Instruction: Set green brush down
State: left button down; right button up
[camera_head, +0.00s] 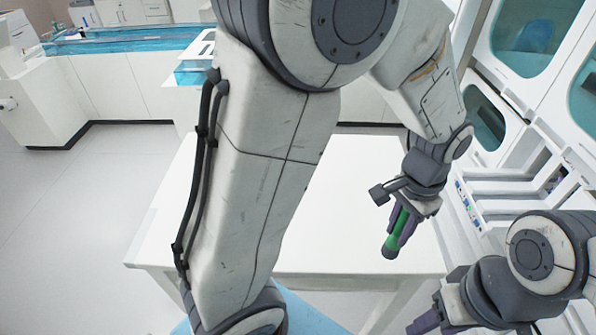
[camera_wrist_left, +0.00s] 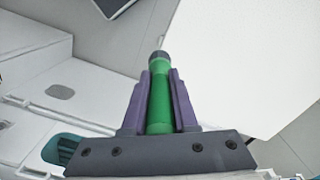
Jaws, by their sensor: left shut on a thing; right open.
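The green brush (camera_head: 399,227) is held by my left gripper (camera_head: 401,228) above the right part of the white table, pointing downward with its dark end lowest. In the left wrist view, the green brush (camera_wrist_left: 160,100) lies between the two purple fingers of my left gripper (camera_wrist_left: 161,92), which are shut on it. Its dark end with a thin tip points away toward the white table edge. My right gripper (camera_head: 432,318) is open at the lower right of the head view, partly cut off by the frame edge, and holds nothing that I can see.
The white table (camera_head: 345,215) has a clear top where it shows; my left arm hides much of it. A white rack with shelves (camera_head: 510,190) stands to the right of the table. White counters with blue tops (camera_head: 125,45) stand at the back left.

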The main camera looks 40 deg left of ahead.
pick_arm(q)
jog(key=shift+w+a+r, duration=0.1)
jog(key=shift+w+a, duration=0.35)
jog(key=shift+w, duration=0.2)
jog(key=a+f+p, duration=0.1)
jog(key=a+f, duration=0.2)
jog(key=w+a+f+p, duration=0.1)
jog(key=a+f+p, duration=0.1)
jog(key=a+f, duration=0.1)
jog(key=a+f+p, duration=0.1)
jog(key=a+f, duration=0.3)
jog(key=shift+w+a, duration=0.25)
jog(key=shift+w, duration=0.05)
jog(key=shift+f, duration=0.25)
pick_arm(e)
jog(key=r, duration=0.4)
jog(key=shift+w+d+r, duration=0.1)
jog(key=shift+w+r, duration=0.2)
jog(key=shift+r, duration=0.05)
pick_arm(q)
jog(key=shift+f, duration=0.15)
jog(key=c, duration=0.7)
grip_release()
